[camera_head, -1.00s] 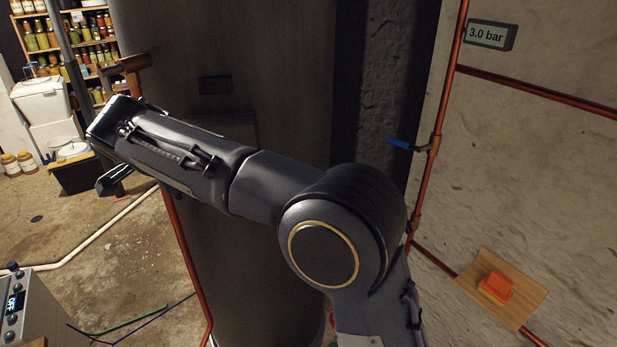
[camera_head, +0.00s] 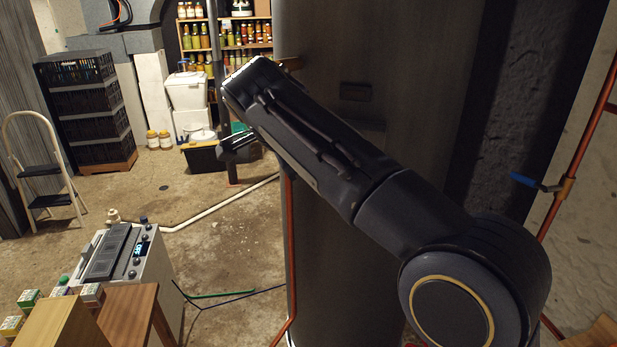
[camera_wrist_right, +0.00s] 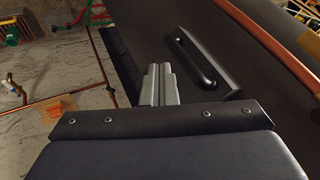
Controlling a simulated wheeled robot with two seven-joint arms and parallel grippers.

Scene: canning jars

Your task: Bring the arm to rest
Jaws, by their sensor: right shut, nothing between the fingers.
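My right arm reaches in from the lower right of the head view, raised across the front of a large dark grey tank (camera_head: 400,60). Its right gripper (camera_head: 238,144) shows small and partly hidden beyond the end of the forearm. In the right wrist view the two grey fingers of the right gripper (camera_wrist_right: 160,80) lie together, with nothing between them. A black handle on a dark surface (camera_wrist_right: 196,58) appears just beyond the fingertips; I cannot tell the exact gap. My left gripper is not in view.
A copper pipe (camera_head: 291,250) runs down the tank's left side. A blue-handled valve (camera_head: 527,181) is at right. A grey device (camera_head: 160,270) and wooden furniture (camera_head: 130,312) stand lower left. A step stool (camera_head: 45,170) and stacked black crates (camera_head: 88,110) stand farther back. Middle floor is mostly open.

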